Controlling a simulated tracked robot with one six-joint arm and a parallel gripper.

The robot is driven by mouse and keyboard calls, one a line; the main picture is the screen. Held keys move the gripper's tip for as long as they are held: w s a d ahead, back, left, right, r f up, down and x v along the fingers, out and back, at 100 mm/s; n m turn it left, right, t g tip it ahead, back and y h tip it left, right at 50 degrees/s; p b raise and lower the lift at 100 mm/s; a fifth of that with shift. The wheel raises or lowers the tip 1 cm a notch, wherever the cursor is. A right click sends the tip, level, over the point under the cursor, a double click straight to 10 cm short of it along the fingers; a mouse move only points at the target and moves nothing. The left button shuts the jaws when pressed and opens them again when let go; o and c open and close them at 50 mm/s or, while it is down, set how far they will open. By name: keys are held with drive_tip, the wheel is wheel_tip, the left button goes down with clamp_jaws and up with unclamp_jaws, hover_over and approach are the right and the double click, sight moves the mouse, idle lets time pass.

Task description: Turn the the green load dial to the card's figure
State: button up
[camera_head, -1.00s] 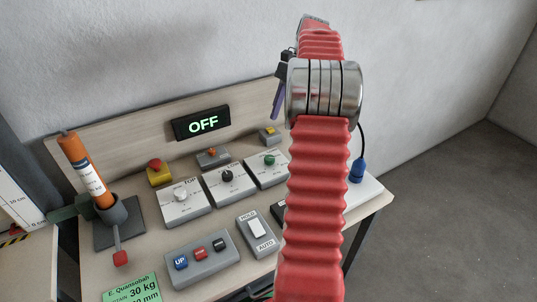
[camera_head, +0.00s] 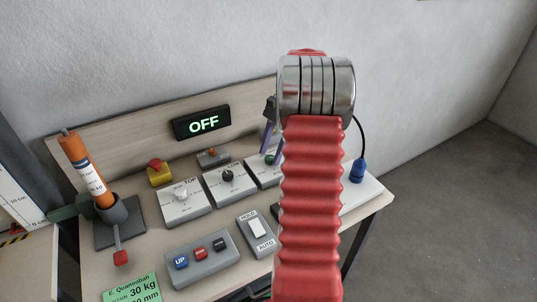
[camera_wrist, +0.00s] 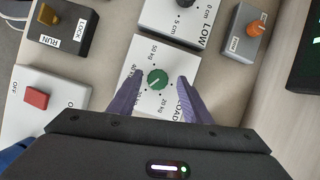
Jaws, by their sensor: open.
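The green load dial (camera_wrist: 157,79) sits on a white plate marked LOAD (camera_wrist: 151,49), with a printed kg scale around it. In the wrist view it lies between the two purple fingers of my gripper (camera_wrist: 159,88), with a gap on each side. The fingers are open and hold nothing. The dial carries a light pointer line; its exact reading is too small to tell. In the head view my gripper (camera_head: 270,138) is over the dial and partly hides it. The green card (camera_head: 134,291) at the bottom left reads 30 kg, its lower part cut off.
A LOW dial box (camera_wrist: 180,22) stands beside the load plate, and a grey box with an orange knob (camera_wrist: 255,29) is close by. A LOCK/RUN switch box (camera_wrist: 65,30) is on the other side. The display (camera_head: 202,122) reads OFF.

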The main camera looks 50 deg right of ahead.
drive_tip(key=shift+a+f, duration=0.1)
drive_tip(key=shift+f, duration=0.2)
drive_tip(key=shift+c, duration=0.2)
drive_tip(key=c, duration=0.9)
drive_tip(key=shift+w, duration=0.1)
drive_tip(key=shift+c, duration=0.4)
drive_tip(key=shift+w+r+n, duration=0.1)
drive_tip(key=shift+n, duration=0.3)
drive_tip(key=o, duration=1)
